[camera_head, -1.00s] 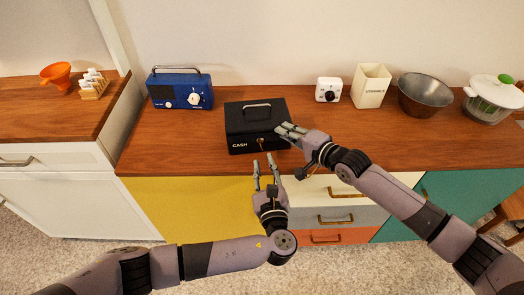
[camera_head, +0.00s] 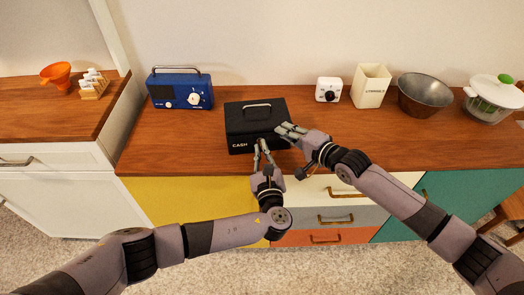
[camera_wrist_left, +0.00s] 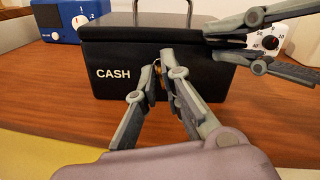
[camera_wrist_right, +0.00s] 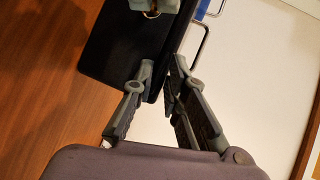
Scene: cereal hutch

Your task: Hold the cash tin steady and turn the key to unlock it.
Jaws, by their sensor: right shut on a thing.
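The black cash tin (camera_head: 250,119) stands on the wooden counter with its lid closed, handle on top and "CASH" on the front. A brass key (camera_wrist_left: 157,66) is in its front lock, largely hidden in the head view. My left gripper (camera_head: 262,145) points at the tin's front, its open fingers on either side of the key; I cannot tell whether they touch it. My right gripper (camera_head: 286,130) is shut on the tin's right side near the front corner. In the right wrist view its fingers (camera_wrist_right: 164,78) pinch the tin's edge, and the key's ring (camera_wrist_right: 152,14) shows at the top.
A blue radio (camera_head: 181,91) stands to the left of the tin. A white timer (camera_head: 328,90), a cream utensil box (camera_head: 370,86), a metal bowl (camera_head: 424,95) and a salad spinner (camera_head: 490,98) stand to the right. The counter (camera_head: 190,140) is clear in front of the radio.

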